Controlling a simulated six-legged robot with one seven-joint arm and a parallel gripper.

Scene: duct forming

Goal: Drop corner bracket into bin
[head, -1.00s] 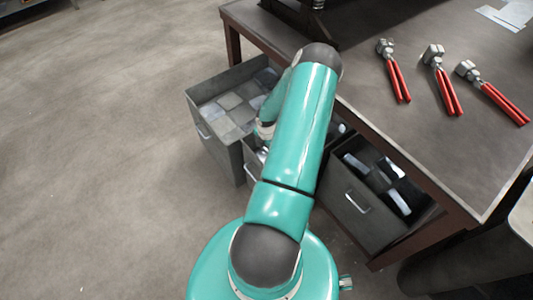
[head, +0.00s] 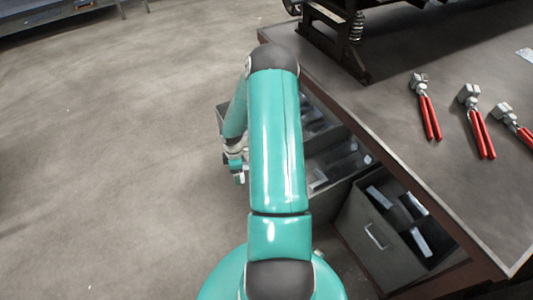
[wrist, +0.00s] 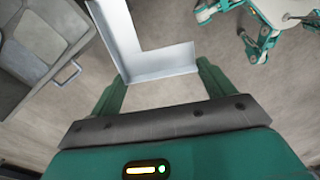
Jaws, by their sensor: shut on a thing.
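The corner bracket (wrist: 165,62) is a pale grey L-shaped metal piece. My gripper (wrist: 162,82) is shut on it, with one finger at each side in the wrist view. In the head view my gripper (head: 238,172) hangs low over bare floor, left of the bins; the bracket cannot be made out there. Several grey open bins stand by the bench: a right one (head: 375,238) holding dark and pale pieces, a middle one (head: 335,185), and a far one mostly hidden by my arm. A bin (wrist: 55,82) with flat pieces shows left in the wrist view.
The workbench (head: 400,160) is on the right, with several red-handled hand tools (head: 430,118) on it. A dark machine stand (head: 335,45) is at its far end. The floor (head: 130,160) on the left is clear. My teal legs show in the wrist view's upper right.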

